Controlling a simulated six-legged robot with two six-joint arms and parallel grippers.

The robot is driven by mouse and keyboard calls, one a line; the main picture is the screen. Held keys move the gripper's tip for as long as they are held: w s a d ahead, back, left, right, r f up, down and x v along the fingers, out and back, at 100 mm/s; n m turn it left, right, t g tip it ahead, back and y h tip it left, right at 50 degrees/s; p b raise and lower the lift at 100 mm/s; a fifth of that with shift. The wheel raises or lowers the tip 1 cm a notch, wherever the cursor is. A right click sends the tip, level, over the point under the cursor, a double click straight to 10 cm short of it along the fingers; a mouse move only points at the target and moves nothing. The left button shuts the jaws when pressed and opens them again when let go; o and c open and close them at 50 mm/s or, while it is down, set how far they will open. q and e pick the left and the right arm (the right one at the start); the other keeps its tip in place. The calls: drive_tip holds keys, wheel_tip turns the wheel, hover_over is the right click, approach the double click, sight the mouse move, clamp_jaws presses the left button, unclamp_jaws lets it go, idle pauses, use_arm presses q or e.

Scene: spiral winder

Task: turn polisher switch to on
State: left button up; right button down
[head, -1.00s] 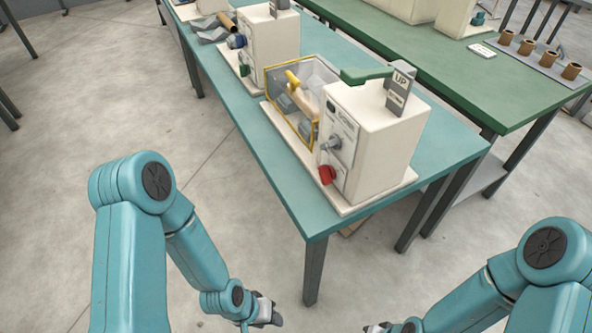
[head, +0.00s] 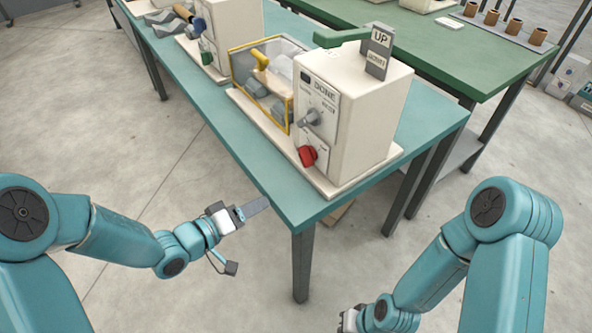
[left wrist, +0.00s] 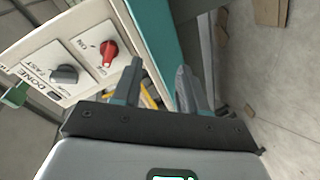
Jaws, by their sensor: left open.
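The polisher (head: 368,105) is a cream box on a cream base at the near end of the teal table. Its front panel has a display reading DONE, a grey knob (head: 309,118) and, below it, a red switch (head: 307,155). In the left wrist view the red switch (left wrist: 109,52) shows beside ON and OFF labels; I cannot tell which it points to. My left gripper (head: 246,237) is open and empty, below and left of the switch, apart from it, off the table's edge. Its fingers (left wrist: 159,70) show in the left wrist view. My right gripper (head: 347,320) is low at the bottom edge; its jaws are unclear.
A clear yellow-edged guard box (head: 262,75) with grey pieces adjoins the polisher. A grey sign reading UP (head: 378,50) stands on top near a green lever (head: 340,37). The teal table's edge (head: 310,215) lies between my left gripper and the machine.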

use_arm(q)
wheel_tip(320, 180, up, 6)
drive_tip(key=a+f+m+h+b, duration=0.1)
drive_tip(key=a+m+h+b, duration=0.3)
drive_tip(key=b, duration=0.3)
drive_tip(key=m+b, duration=0.1)
drive_tip(key=b, duration=0.1)
approach(301, 159)
drive_tip(key=x, duration=0.9)
drive_tip(key=shift+w+d, duration=0.15)
use_arm(e)
wheel_tip(301, 159, down, 11)
drive_tip(key=shift+s, duration=0.15)
drive_tip(key=shift+d, duration=0.1)
use_arm(q)
clamp_jaws()
use_arm(e)
drive_tip(key=shift+f, duration=0.1)
